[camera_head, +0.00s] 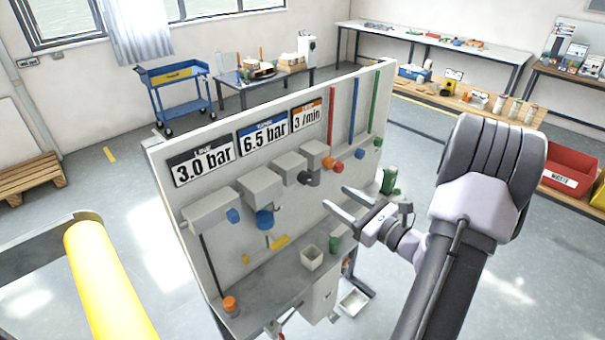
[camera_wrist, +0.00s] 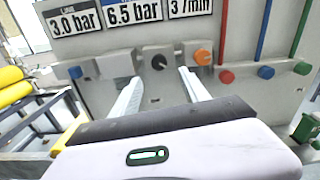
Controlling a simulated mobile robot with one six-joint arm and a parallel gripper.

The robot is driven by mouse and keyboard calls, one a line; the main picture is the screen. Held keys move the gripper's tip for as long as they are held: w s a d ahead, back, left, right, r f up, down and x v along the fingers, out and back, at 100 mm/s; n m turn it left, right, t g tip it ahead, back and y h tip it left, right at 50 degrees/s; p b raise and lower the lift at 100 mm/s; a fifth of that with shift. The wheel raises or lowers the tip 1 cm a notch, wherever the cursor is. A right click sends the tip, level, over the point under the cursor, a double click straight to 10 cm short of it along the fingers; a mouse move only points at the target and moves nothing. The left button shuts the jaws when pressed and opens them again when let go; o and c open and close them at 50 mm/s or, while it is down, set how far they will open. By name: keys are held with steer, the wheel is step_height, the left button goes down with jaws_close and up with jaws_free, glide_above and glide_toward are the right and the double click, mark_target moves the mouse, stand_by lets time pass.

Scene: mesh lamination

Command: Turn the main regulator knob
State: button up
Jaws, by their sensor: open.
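The upright grey panel (camera_head: 345,105) carries a row of grey boxes with knobs below three readouts. A small blue knob (camera_head: 233,215) is at the left, then a larger blue knob (camera_head: 265,220), a dark knob (camera_head: 308,178) and an orange knob (camera_head: 328,162). No readable label names the main regulator. My gripper (camera_head: 337,197) is open and empty, in front of the panel. In the wrist view, the dark knob (camera_wrist: 158,62) shows beyond and between the fingertips, apart from them. The left finger covers the area where the larger blue knob sits.
Readouts show 3.0 bar (camera_head: 203,166), 6.5 bar (camera_head: 263,138) and 3 /min (camera_head: 307,116). Red (camera_wrist: 226,76), blue (camera_wrist: 266,72) and green (camera_wrist: 303,68) knobs sit under coloured pipes at the right. A shelf (camera_head: 265,285) with small items projects below the knobs.

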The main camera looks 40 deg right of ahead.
mark_target(307, 179)
steer(key=w, duration=0.8)
steer(key=w+a+p, duration=0.1)
steer(key=w, duration=0.3)
steer(key=shift+w+a+r, duration=0.1)
jaws_close()
